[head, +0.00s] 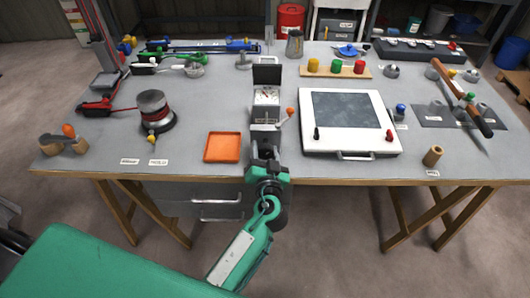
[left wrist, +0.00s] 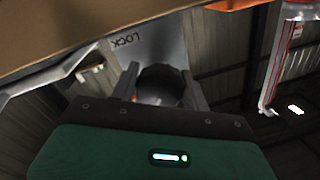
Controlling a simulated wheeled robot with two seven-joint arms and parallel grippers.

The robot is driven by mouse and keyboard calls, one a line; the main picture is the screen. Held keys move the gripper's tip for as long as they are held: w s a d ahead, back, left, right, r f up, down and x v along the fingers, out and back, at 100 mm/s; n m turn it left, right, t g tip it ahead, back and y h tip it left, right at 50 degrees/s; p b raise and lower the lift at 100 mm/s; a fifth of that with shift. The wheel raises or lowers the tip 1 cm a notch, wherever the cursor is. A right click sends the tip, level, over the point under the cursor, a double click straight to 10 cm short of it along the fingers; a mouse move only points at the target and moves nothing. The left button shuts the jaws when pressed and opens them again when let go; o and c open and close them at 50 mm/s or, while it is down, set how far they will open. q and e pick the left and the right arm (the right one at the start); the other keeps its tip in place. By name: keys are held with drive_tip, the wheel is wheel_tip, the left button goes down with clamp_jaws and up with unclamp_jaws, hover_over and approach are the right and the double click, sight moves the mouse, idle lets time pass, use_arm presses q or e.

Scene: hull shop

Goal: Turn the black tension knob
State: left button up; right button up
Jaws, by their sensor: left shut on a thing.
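The black tension knob (left wrist: 162,84) shows in the left wrist view, dark and round, below a grey plate (left wrist: 150,48) with an upside-down "LOCK" label. My left gripper (left wrist: 162,95) has one finger on each side of the knob and is shut on it. In the head view my left gripper (head: 264,160) is at the table's front edge, at the near end of a grey device with a dial gauge (head: 266,96) and an orange-tipped lever (head: 290,112). The gripper hides most of the knob there. My right gripper is not in view.
An orange tray (head: 222,147) lies left of the device. A white board with a dark panel (head: 347,112) lies to the right. A small wooden cylinder (head: 433,155) stands near the front right edge.

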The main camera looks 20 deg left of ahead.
use_arm(q)
drive_tip(key=shift+m+b, duration=0.45)
drive_tip(key=shift+m, duration=1.55)
drive_tip(key=shift+r+m+t+b, duration=0.1)
drive_tip(key=shift+m+t+b, duration=0.2)
drive_tip(key=shift+m, duration=0.4)
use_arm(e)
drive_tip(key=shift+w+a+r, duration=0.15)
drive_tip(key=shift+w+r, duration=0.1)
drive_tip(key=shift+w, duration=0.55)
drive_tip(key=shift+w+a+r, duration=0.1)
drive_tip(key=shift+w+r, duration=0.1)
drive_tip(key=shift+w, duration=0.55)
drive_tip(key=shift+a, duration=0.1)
use_arm(q)
drive_tip(key=o, duration=1)
drive_tip(key=shift+c, duration=0.2)
